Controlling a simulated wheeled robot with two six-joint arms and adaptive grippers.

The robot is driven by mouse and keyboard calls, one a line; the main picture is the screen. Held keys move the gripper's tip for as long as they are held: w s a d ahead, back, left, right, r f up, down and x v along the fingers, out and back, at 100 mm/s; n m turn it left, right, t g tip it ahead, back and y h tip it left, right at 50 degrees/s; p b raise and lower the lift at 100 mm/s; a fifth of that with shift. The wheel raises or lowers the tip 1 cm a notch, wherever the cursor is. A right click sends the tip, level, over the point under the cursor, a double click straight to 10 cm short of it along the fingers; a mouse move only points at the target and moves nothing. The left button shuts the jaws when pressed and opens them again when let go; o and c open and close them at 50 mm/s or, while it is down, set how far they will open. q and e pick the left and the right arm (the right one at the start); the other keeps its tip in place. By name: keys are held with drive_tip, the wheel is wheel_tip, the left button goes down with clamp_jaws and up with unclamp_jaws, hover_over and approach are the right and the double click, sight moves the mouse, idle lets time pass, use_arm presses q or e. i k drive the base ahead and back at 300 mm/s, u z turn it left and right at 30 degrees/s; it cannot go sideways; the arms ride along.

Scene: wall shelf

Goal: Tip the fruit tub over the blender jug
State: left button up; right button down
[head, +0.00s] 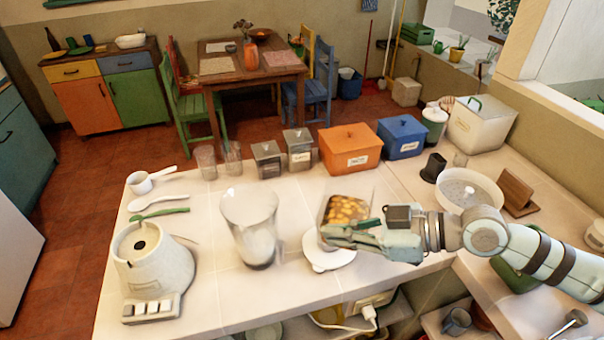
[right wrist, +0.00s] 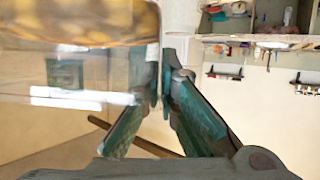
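The fruit tub (head: 347,208) is a clear box with orange-yellow fruit pieces inside. It stands out just right of the blender jug and looks roughly upright. My right gripper (head: 338,233) is at its near side. In the right wrist view the fingers (right wrist: 161,85) close on the tub's clear wall, with the fruit (right wrist: 80,22) above them in the picture. I cannot tell how high the tub is above the counter. The blender jug (head: 249,222) is clear, upright on the counter, with something white in its bottom. My left gripper is not in view.
A white lid (head: 326,253) lies under the tub. The white blender base (head: 153,262) stands left of the jug. Canisters (head: 299,150), an orange box (head: 350,147) and a blue box (head: 402,137) line the back. The counter front by the jug is clear.

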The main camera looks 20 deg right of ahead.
sight(249, 211)
drive_tip(key=u, duration=2.65)
drive_tip(key=k, duration=0.75)
drive_tip(key=z, duration=0.9)
